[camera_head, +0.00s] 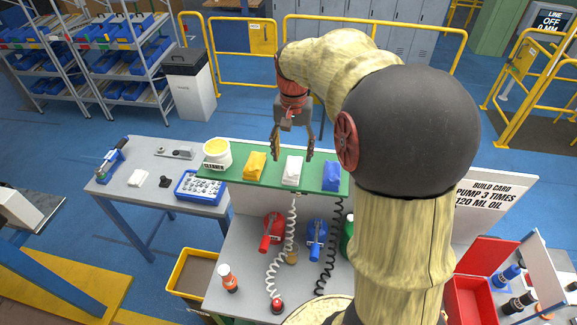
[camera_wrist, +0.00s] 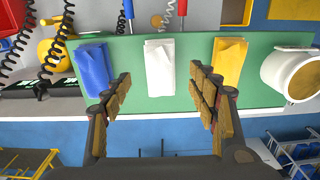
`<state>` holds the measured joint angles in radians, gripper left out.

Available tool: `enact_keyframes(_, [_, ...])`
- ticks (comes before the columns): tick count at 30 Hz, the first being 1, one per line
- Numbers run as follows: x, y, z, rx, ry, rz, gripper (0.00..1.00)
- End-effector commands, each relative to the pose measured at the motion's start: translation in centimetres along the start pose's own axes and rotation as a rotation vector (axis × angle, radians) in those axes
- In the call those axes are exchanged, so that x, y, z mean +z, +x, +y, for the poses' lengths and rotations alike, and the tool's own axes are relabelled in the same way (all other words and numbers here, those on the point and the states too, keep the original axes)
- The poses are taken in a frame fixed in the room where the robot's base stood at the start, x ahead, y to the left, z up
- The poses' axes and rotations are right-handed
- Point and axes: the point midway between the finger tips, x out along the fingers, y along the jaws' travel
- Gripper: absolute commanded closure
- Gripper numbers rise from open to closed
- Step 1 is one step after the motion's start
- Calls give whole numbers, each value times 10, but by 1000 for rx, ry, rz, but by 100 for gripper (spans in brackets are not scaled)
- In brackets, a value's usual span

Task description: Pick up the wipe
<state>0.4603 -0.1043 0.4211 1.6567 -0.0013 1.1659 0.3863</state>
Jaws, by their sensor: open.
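Three folded cloth-like wipes lie in a row on a green shelf (camera_head: 222,175): a yellow one (camera_head: 255,165), a white one (camera_head: 292,171) and a blue one (camera_head: 331,176). My gripper (camera_head: 292,153) points down above the shelf, open and empty, over the white wipe. In the wrist view, the white wipe (camera_wrist: 160,67) shows between and beyond my open fingers (camera_wrist: 160,88). The blue wipe (camera_wrist: 93,67) lies left there, partly near the left finger, and the yellow wipe (camera_wrist: 229,60) lies right, partly behind the right finger. I see no contact with any wipe.
A white tub (camera_head: 217,153) stands at the shelf's left end. Red (camera_head: 271,231) and blue (camera_head: 317,238) tools with coiled cords are below the shelf. A grey side table (camera_head: 125,192) at left holds a blue tray (camera_head: 201,187) and small items.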

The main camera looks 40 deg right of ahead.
Motion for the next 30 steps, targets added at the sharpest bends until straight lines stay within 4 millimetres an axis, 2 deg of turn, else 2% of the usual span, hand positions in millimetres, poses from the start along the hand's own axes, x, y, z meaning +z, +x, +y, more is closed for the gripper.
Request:
enact_keyframes(16, [2, 64, 2, 1, -3, -3, 41])
enact_keyframes(25, [2, 70, 2, 0, -3, 0, 41])
enact_keyframes(30, [2, 70, 2, 0, -3, -1, 51])
